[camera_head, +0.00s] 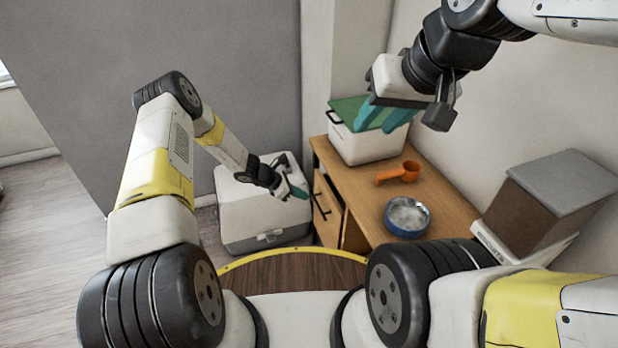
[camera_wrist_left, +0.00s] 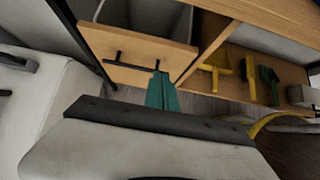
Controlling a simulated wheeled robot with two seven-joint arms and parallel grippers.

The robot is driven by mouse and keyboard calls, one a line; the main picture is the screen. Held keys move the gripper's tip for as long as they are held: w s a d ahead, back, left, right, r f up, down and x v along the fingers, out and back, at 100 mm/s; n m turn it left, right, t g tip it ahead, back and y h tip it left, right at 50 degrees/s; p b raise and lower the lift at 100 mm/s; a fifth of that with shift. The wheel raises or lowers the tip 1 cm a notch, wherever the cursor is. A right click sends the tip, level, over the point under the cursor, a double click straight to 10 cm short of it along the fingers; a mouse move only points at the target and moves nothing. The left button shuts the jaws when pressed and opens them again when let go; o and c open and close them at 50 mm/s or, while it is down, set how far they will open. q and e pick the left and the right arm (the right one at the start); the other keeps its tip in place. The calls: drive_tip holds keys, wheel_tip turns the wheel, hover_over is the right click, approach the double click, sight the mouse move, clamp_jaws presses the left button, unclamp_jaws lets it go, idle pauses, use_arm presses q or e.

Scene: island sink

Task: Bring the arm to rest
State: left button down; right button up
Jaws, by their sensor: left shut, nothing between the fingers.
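My left arm reaches forward and bends down in the head view. Its gripper (camera_head: 297,192) hangs beside the desk's drawer front, over the right side of the white box. In the left wrist view the teal fingers (camera_wrist_left: 162,92) are together and empty, in front of the wooden drawer (camera_wrist_left: 135,58) with its black handle. I cannot tell whether they touch it. My right arm is raised at the upper right. Its gripper (camera_head: 384,116) has teal fingers apart, above the desk and in front of the green-lidded bin.
A white box (camera_head: 258,222) stands on the floor left of the desk. Yellow (camera_wrist_left: 216,68) and green (camera_wrist_left: 268,82) tools show in the desk's opening.

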use_arm(q)
drive_tip(key=s+a+r+m+y, duration=0.1)
drive_tip(key=s+a+r+m, duration=0.2)
drive_tip(key=r, duration=0.9)
drive_tip(key=s+a+r+m+y, duration=0.15)
drive_tip(key=r+m, duration=0.35)
drive_tip(key=r, duration=0.7)
drive_tip(key=s+a+r+m, duration=0.2)
drive_tip(key=s+r+m, duration=0.25)
drive_tip(key=r, duration=0.75)
drive_tip(key=s+a+r+m+t+y, duration=0.1)
drive_tip(key=s+a+r+m, duration=0.2)
drive_tip(key=s, duration=0.5)
drive_tip(key=s+a+r+m+t+y, duration=0.1)
drive_tip(key=s+a+r+m, duration=0.2)
drive_tip(key=s+r, duration=0.3)
drive_tip(key=s+a+r+m+t+y, duration=0.1)
drive_tip(key=s+a+r+m+y, duration=0.1)
drive_tip(key=s, duration=0.7)
wheel_tip(320, 180, up, 3)
drive_tip(key=shift+s+a+f+m+t, duration=0.15)
drive_tip(key=shift+s+a+m+t, duration=0.4)
drive_tip(key=shift+a, duration=0.55)
drive_tip(key=shift+w, duration=0.15)
